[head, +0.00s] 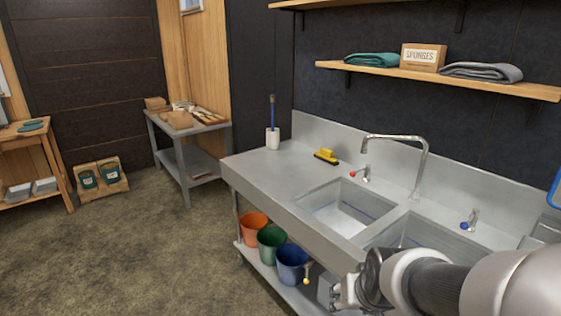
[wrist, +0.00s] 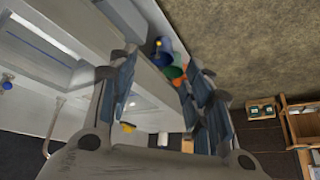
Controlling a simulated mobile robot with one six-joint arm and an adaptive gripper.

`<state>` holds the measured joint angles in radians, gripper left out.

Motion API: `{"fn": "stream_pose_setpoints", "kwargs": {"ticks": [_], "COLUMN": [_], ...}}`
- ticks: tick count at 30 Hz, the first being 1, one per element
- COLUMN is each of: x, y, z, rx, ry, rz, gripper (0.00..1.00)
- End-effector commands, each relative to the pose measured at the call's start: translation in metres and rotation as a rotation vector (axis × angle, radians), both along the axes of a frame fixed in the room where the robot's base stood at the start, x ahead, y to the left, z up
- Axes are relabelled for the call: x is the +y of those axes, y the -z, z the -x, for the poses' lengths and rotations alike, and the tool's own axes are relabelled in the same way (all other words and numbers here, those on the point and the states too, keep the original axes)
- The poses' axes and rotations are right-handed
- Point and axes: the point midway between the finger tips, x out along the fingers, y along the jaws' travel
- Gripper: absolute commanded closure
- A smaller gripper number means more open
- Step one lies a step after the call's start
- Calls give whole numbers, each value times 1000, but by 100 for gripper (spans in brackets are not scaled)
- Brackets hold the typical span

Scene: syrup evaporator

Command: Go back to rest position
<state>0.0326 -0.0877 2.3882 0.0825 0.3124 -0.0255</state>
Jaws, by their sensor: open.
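My gripper (head: 343,290) is at the lower right of the head view, in front of the sink counter (head: 275,172), partly cut off by my arm's angle. In the wrist view my gripper (wrist: 164,72) shows both fingers spread apart, with nothing held between them. The orange, green and blue buckets show beyond the gap between the fingers.
The counter holds two sink basins (head: 345,208), a tall faucet (head: 421,165), a yellow brush (head: 326,156) and a white cup (head: 272,138). Buckets (head: 292,264) stand on its lower shelf. A grey side table (head: 190,128) is behind; open floor (head: 120,250) lies left.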

Motion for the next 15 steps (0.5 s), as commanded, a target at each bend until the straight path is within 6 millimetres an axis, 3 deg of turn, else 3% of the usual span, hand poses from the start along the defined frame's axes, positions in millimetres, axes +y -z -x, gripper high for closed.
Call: {"fn": "stream_pose_setpoints", "kwargs": {"ticks": [1,6,12,15], "x": [3,8,7,6], "y": [-18,-51,-66,-67], "z": [19,89,159,178], "rx": [1,46,95,111], "ry": [-12,-44,-61,-64], "rz": [2,16,35,42], "gripper": [54,54,54,54]}}
